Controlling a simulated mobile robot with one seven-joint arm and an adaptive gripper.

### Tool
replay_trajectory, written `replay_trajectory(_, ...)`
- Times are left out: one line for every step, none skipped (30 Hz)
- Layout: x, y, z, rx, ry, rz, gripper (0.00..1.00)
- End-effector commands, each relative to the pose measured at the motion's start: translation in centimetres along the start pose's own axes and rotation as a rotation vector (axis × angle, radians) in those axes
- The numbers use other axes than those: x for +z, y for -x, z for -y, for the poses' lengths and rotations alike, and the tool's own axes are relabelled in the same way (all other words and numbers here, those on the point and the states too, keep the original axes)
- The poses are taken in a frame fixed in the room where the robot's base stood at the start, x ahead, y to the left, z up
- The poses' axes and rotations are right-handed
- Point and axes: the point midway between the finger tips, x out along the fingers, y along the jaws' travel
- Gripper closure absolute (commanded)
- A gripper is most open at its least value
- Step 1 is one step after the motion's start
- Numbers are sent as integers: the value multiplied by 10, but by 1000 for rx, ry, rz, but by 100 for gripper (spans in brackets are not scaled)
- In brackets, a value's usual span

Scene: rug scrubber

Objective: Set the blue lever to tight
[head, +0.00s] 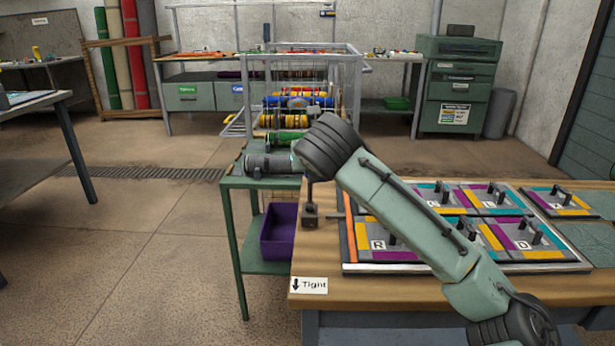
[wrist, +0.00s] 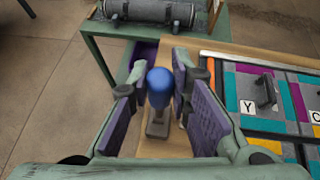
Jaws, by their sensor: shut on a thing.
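The blue lever (wrist: 159,88) has a rounded blue knob and stands on a small dark base, in the middle of the wrist view. My gripper (wrist: 164,98) is around the knob, with one purple-padded finger on each side, shut on it. In the head view the lever's dark base and stem (head: 311,212) show at the table's left side, while the knob and my fingers are hidden behind my arm. A white label (head: 309,285) reading "Tight" with a down arrow is on the table's front left edge.
A board of coloured lettered tiles (head: 455,267) with black handles lies right of the lever. A green cart (head: 232,182) with a grey roll (head: 272,164) and a purple bin (head: 279,233) stands left of the table. Open floor lies farther left.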

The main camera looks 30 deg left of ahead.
Motion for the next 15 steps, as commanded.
replay_trajectory(-11, -1, -2, -1, 7, 49, 100)
replay_trajectory(-13, 1, -2, -3, 11, 76, 100)
replay_trajectory(-15, 3, -3, -6, 17, 113, 100)
replay_trajectory(-17, 5, -3, -10, 20, 141, 100)
replay_trajectory(-19, 7, -3, -12, 23, 167, 100)
replay_trajectory(-21, 9, -4, -14, 27, 203, 100)
replay_trajectory(-24, 11, -4, -17, 31, 228, 100)
replay_trajectory(-25, 13, -5, -20, 34, 252, 100)
replay_trajectory(-28, 16, -5, -22, 38, 285, 100)
replay_trajectory(-30, 17, -6, -24, 41, 307, 100)
replay_trajectory(-32, 19, -6, -27, 44, 330, 100)
replay_trajectory(-34, 21, -7, -29, 48, 358, 100)
replay_trajectory(-35, 23, -7, -31, 50, 378, 100)
replay_trajectory(-37, 24, -8, -33, 52, 396, 100)
replay_trajectory(-38, 26, -8, -35, 55, 420, 100)
